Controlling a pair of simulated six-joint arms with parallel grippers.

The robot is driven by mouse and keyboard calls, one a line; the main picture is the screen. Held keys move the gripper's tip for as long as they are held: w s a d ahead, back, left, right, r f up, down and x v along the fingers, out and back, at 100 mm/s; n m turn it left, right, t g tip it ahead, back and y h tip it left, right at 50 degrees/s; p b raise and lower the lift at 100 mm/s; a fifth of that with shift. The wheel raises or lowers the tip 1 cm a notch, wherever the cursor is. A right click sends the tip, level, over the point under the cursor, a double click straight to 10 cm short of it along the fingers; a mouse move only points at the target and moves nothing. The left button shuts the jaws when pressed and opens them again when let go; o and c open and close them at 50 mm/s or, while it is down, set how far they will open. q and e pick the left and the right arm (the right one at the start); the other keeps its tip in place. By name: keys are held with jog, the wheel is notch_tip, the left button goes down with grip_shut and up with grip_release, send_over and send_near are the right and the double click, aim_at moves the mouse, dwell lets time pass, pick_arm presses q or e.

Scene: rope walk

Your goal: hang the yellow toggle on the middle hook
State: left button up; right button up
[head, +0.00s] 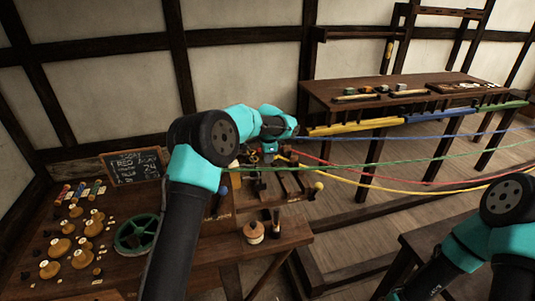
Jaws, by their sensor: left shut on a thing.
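My left gripper (269,156) is shut at the wooden hook stand (290,188), above its rear part. The yellow rope (365,185) runs in from the right and ends at this gripper. A small yellow piece, the yellow toggle (281,157), shows at the fingers; most of it is hidden. The hooks on the stand are small and dark, and the middle hook is partly covered by my gripper and arm. I cannot tell whether the toggle touches it. My right arm enters at the lower right; its gripper is outside the picture.
Red (340,167), green (400,161) and blue (430,136) ropes stretch right from near the stand. A yellow ball (318,186) and a blue ball (223,190) flank it. A green wheel (137,234) and several wooden spools lie left. A wooden top (254,232) stands in front.

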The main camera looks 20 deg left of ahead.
pick_arm(q)
jog(key=shift+f, duration=0.4)
jog(key=shift+f, duration=0.25)
dwell(0.5)
jog(key=o, duration=0.9)
jog(key=shift+r, duration=4)
